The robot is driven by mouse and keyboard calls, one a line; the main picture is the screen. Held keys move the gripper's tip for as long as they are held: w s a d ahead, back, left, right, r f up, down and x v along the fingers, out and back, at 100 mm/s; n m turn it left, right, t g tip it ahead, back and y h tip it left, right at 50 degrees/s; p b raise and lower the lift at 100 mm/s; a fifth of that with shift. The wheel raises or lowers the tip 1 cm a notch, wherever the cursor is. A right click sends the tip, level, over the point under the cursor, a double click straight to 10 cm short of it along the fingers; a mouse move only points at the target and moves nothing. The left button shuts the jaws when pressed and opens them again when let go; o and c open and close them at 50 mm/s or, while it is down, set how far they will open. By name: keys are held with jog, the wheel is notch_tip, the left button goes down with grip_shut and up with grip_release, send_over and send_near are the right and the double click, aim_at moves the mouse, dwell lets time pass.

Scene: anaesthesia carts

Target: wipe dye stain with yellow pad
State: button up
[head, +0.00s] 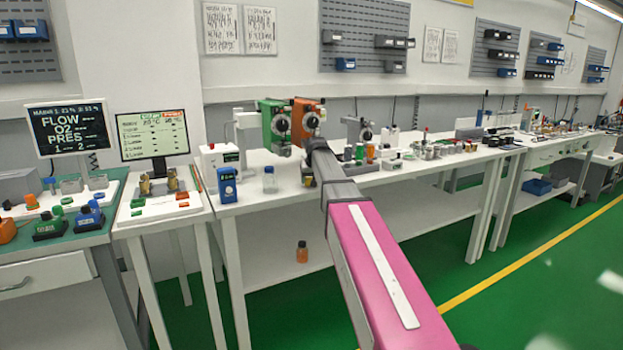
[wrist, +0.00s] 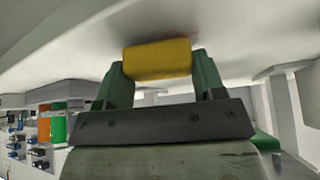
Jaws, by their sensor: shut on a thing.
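The yellow pad (wrist: 158,60) sits between the green fingers of my gripper (wrist: 158,75) in the wrist view. My gripper is shut on it. The pad's far edge is against or very close to a white surface (wrist: 60,60) that fills the top of the wrist view; I cannot tell whether it touches. A faint brownish tint shows on that surface by the pad's upper right corner, but I cannot tell whether it is the dye stain or shadow.
On the bench, green (head: 273,125) and orange (head: 307,118) pump units stand behind my arm's end. A blue container (head: 227,185) and a clear bottle (head: 270,180) stand to the left. Small bottles and jars crowd the right. An orange bottle (head: 302,252) is on the lower shelf.

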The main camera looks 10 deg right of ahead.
aim_at(302, 187)
jog(key=shift+f, duration=0.35)
jog(key=shift+a, duration=0.1)
jog(key=shift+s+a, duration=0.3)
jog(key=shift+a, duration=0.6)
jog(key=shift+s+a, duration=0.3)
jog(key=shift+a, duration=0.6)
jog(key=shift+d, duration=0.1)
jog(key=shift+w+d+f, duration=0.1)
jog(key=shift+w+d, duration=0.1)
jog(key=shift+d, duration=0.4)
jog(key=shift+w+d+f, duration=0.1)
jog(key=shift+w+d, duration=0.05)
jog(key=shift+d, duration=0.5)
jog(key=shift+w+d+f, duration=0.1)
jog(key=shift+w+d, duration=0.1)
jog(key=shift+d, duration=0.4)
jog(key=shift+c, duration=0.6)
jog(key=shift+r, duration=0.1)
jog(key=shift+r, duration=3)
